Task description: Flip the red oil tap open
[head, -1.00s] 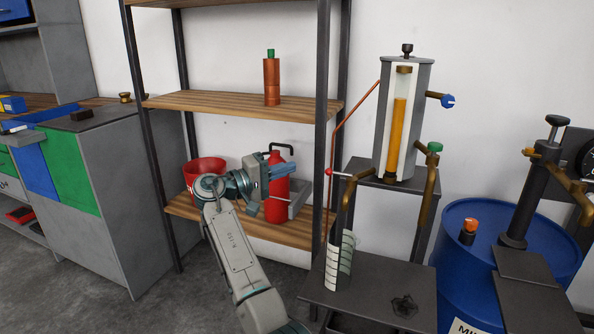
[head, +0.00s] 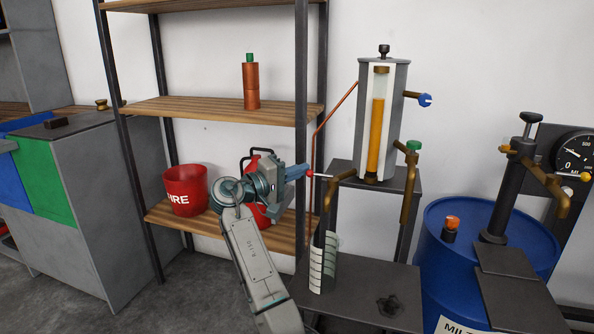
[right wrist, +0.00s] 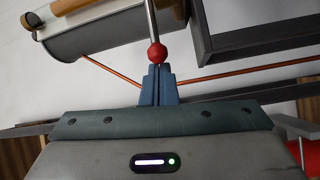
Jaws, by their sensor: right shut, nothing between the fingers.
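The red oil tap is a thin pale lever with a small red ball (head: 310,173) at its left end. It joins a brass spout (head: 341,178) low on the oil cylinder (head: 379,115), which shows amber oil. The lever lies about level in the head view. My right gripper (head: 305,172) is shut and empty, its fingertips right at the red ball. In the right wrist view the red ball (right wrist: 157,53) sits just past the tips of the closed fingers (right wrist: 157,68). I cannot tell whether they touch. My left gripper is not in view.
A green-knobbed brass tap (head: 410,160) and a blue-knobbed one (head: 424,99) are also on the cylinder. A shelf post (head: 301,110) stands behind my right gripper. A red fire bucket (head: 187,190) is on the lower shelf. A blue drum (head: 470,240) stands at right.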

